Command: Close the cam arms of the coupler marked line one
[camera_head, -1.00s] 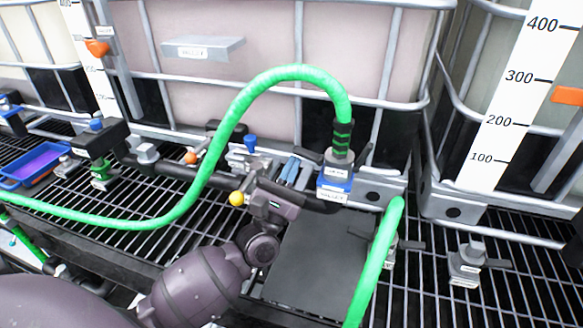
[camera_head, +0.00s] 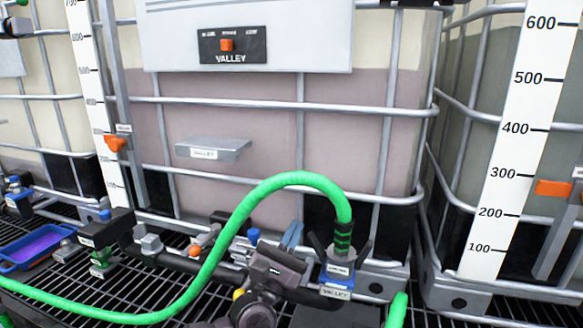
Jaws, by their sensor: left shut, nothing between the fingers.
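The green hose (camera_head: 298,180) arches over and ends in a black-and-green banded end at a coupler (camera_head: 338,272) with a blue body. Its small upper label is too blurred to read for certain; the white plate below it reads VALLEY. Two dark cam arms show, the left one (camera_head: 317,244) and the right one (camera_head: 364,249), both sticking up and outward from the coupler. My right gripper is out of view.
A caged tank with a VALLEY panel (camera_head: 232,45) stands behind the coupler. A grey VALLEY shelf (camera_head: 213,149) juts from it. A dark pipe with valves runs left along the grating. A blue tray (camera_head: 38,246) lies far left. A second green hose (camera_head: 397,311) rises at the bottom.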

